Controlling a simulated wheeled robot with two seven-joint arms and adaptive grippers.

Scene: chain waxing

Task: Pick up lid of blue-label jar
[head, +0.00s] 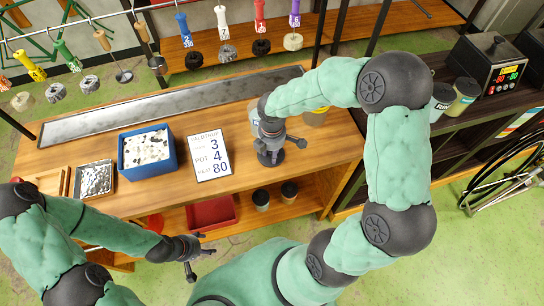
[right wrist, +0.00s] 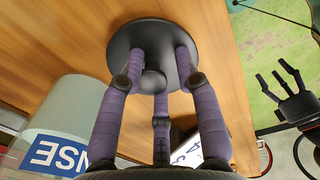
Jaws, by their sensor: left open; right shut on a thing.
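A dark round lid (right wrist: 190,72) with a central knob sits between the three purple fingers of my right gripper (right wrist: 153,75) in the right wrist view, and the fingers are shut on the knob. In the head view my right gripper (head: 270,140) is over the table's right part with the lid (head: 270,159) below it. A pale jar with a blue label (right wrist: 58,143) stands beside the lid in the right wrist view; its label is partly cut off. In the head view my arm hides most of it. My left gripper (head: 188,256) is open and empty in front of the table.
A rail of coloured-handled tools hangs behind. Dark containers (head: 262,199) and a red bin (head: 212,212) are on the lower shelf.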

